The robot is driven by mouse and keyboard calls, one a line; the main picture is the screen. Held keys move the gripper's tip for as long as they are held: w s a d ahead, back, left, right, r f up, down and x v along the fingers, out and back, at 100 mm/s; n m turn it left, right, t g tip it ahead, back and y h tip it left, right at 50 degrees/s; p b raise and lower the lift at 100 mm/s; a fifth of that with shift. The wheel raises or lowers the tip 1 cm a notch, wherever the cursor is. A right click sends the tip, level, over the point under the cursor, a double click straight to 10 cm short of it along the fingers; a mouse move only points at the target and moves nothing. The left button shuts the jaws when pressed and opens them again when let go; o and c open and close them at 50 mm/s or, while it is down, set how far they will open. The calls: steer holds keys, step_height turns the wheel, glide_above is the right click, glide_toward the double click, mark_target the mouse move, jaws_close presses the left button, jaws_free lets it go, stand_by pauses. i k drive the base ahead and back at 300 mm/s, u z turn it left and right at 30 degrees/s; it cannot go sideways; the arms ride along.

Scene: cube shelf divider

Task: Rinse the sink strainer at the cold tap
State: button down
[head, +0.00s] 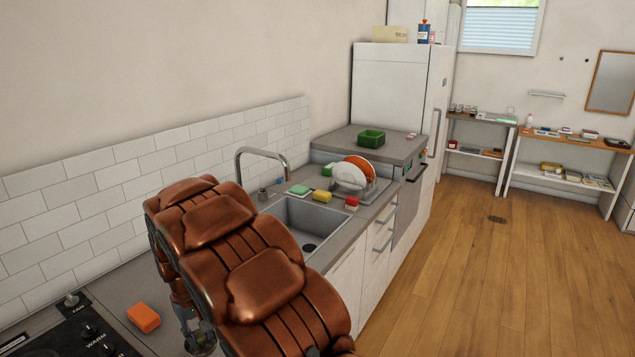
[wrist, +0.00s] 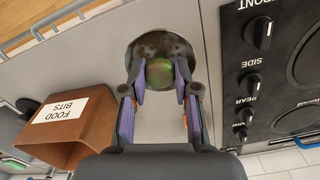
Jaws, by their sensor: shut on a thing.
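The sink strainer (wrist: 152,46) is a round, dark metal dish in the wrist view, with greenish matter at its near side. My gripper (wrist: 166,88) is shut on it, with a purple-padded finger at each side. In the head view my arm hides the strainer and most of the gripper. The tap (head: 238,166), a tall bent metal spout, stands behind the grey sink (head: 297,209), up and right of my arm. I cannot tell whether water runs. A brown bin labelled FOOD BITS (wrist: 68,116) is left of the gripper in the wrist view.
A black hob (wrist: 270,75) with knobs lies right of the gripper in the wrist view. An orange block (head: 143,317) lies on the counter. Sponges (head: 321,196) and a dish rack (head: 375,190) with plates are by the sink.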

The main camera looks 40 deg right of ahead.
mark_target(262, 188)
steer(key=z, duration=2.05)
steer(key=k, duration=0.75)
steer(key=u, duration=1.05)
steer(key=i, duration=0.5)
steer(key=z, duration=0.1)
